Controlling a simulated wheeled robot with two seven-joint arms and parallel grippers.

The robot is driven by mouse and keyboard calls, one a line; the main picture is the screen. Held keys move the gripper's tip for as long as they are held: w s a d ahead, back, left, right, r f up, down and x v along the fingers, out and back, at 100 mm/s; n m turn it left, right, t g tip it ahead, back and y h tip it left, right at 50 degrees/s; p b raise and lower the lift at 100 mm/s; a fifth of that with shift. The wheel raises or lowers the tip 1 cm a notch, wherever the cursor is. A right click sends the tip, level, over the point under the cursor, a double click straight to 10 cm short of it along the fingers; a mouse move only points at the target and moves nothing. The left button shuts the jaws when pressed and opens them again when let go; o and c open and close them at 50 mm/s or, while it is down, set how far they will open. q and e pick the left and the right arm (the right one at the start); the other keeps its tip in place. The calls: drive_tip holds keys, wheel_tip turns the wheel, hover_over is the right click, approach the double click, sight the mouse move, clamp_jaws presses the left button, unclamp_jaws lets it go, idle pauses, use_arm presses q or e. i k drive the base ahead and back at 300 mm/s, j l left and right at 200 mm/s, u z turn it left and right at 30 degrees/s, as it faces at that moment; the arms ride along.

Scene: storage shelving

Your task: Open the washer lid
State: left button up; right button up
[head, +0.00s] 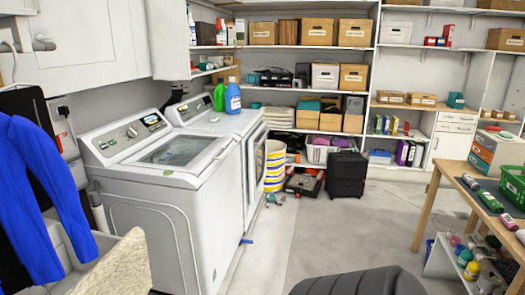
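The washer (160,205) is a white top-loading machine at the left, with its control panel (125,139) along the back edge. Its lid (182,151), with a dark glass window in a white frame, lies flat and shut on the top. A second white machine (222,122) with a round front door stands right beside it, on its far side. Neither of my grippers is in view.
A green bottle (219,97) and a blue bottle (233,97) stand on the second machine. Blue clothing (30,190) hangs at left, near a beige rough object (118,264). A wooden table (468,195) stands at right. Open floor (310,235) lies between.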

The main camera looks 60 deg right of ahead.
sight(198, 164)
drive_tip(key=z, duration=1.7)
drive_tip(key=i+l+z, duration=0.1)
